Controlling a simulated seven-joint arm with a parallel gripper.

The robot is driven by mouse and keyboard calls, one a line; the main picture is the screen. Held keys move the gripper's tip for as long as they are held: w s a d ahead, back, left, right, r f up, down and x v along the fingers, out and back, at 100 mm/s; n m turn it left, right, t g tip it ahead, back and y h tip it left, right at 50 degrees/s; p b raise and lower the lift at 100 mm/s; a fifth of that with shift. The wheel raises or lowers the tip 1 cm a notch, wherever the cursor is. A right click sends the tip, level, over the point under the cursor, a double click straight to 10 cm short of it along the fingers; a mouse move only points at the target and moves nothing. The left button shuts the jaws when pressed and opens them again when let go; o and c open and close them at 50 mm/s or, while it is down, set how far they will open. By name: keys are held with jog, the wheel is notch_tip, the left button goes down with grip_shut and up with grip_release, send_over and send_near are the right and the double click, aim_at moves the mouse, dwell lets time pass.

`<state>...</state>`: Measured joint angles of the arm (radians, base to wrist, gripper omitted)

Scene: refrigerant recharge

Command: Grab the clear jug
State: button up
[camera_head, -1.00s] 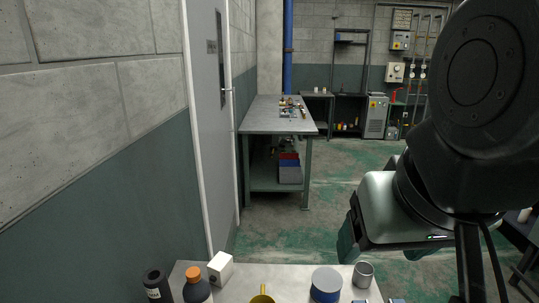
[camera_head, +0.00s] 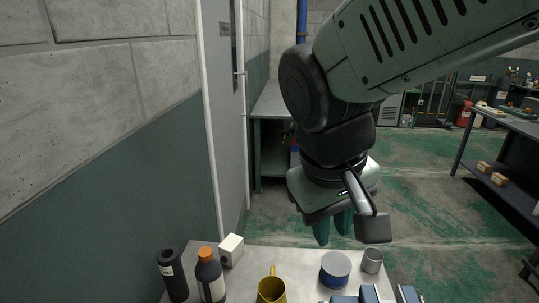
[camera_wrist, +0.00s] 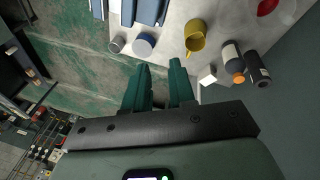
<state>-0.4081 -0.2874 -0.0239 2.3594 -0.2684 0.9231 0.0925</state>
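A grey metal cup (camera_head: 372,262) stands at the right beside a round blue tin with a pale lid (camera_head: 335,268).
On the table's left stand a dark bottle with an orange cap (camera_head: 210,276), a black cylinder (camera_head: 172,275) and a white box (camera_head: 231,250). Blue-grey blocks (camera_head: 368,294) lie at the near edge. A red round thing (camera_wrist: 267,6) shows in the wrist view. A wall runs along the left.

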jog(key=w+a+f+n+h, duration=0.3)
jog(key=a+f+n, duration=0.2)
jog(key=a+f, duration=0.35)
jog(key=s+a+f+n+t, duration=0.2)
jog(key=s+a+f+n, duration=0.1)
jog(key=a+f+n, duration=0.2)
jog(key=s+a+f+n+t, duration=0.3)
jog(key=a+f+n, duration=0.2)
jog(key=a+n, duration=0.2)
jog(key=s+a+f+n+t, duration=0.3)
jog(key=a+f+n, duration=0.3)
jog(key=a, duration=0.1)
jog(key=shift+s+a+h, duration=0.1)
jog(key=shift+s+h, duration=0.25)
jog(key=shift+h, duration=0.05)
jog(key=s+a+f+n+t+y, duration=0.3)
jog(key=s+a+f+n+y, duration=0.1)
jog(key=s+f+n, duration=0.3)
jog(key=x, duration=0.5)
jog(key=shift+f, duration=0.15)
jog(key=x, duration=0.6)
jog(key=shift+s+a+f, duration=0.1)
jog(key=shift+s+f, duration=0.05)
jog(key=shift+f, duration=0.15)
grip_shut()
